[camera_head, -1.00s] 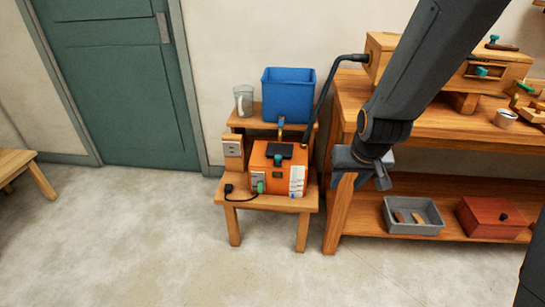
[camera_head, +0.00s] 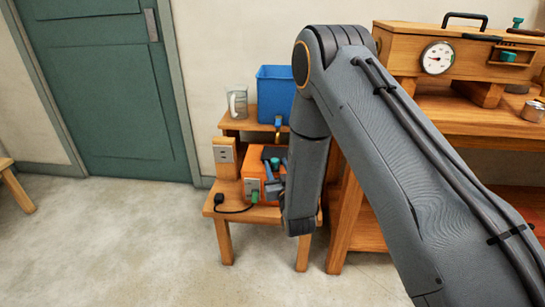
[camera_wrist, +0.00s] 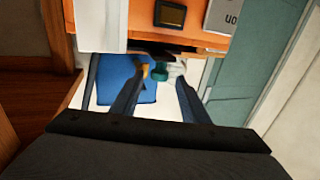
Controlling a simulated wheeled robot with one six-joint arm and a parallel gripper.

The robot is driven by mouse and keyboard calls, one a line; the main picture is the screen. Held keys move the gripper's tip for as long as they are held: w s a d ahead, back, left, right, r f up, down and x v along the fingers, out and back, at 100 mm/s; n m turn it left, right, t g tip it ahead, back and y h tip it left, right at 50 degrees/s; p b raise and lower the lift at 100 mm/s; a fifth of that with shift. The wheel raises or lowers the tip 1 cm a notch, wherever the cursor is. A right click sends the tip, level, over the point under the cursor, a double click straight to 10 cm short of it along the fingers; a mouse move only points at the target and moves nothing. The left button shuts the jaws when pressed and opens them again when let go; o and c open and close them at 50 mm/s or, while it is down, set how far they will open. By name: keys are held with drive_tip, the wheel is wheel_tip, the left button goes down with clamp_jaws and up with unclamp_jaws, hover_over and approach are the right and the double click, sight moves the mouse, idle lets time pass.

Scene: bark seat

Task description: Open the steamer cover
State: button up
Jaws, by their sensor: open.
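The orange steamer (camera_head: 252,162) sits on a small wooden stand and is partly hidden behind my arm. A dark panel (camera_head: 273,152) shows on its top. My gripper (camera_head: 274,180) is at the steamer's front, partly hidden by my own wrist. In the wrist view, the steamer's orange side (camera_wrist: 190,22) fills the top, with a dark square panel and a pale label on it. My gripper (camera_wrist: 160,82) is open there. A small green knob (camera_wrist: 160,73) shows between the fingertips, just below the orange side; I cannot tell whether the fingers touch it.
A blue bin (camera_head: 277,92) and a glass jug (camera_head: 237,102) stand on the stand's upper step. A socket block (camera_head: 224,152) and a black plug with a cord are left of the steamer. A wooden workbench (camera_head: 470,108) stands to the right. The floor in front is clear.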

sight(272, 154)
drive_tip(key=x, duration=0.7)
drive_tip(key=shift+w, duration=0.35)
clamp_jaws()
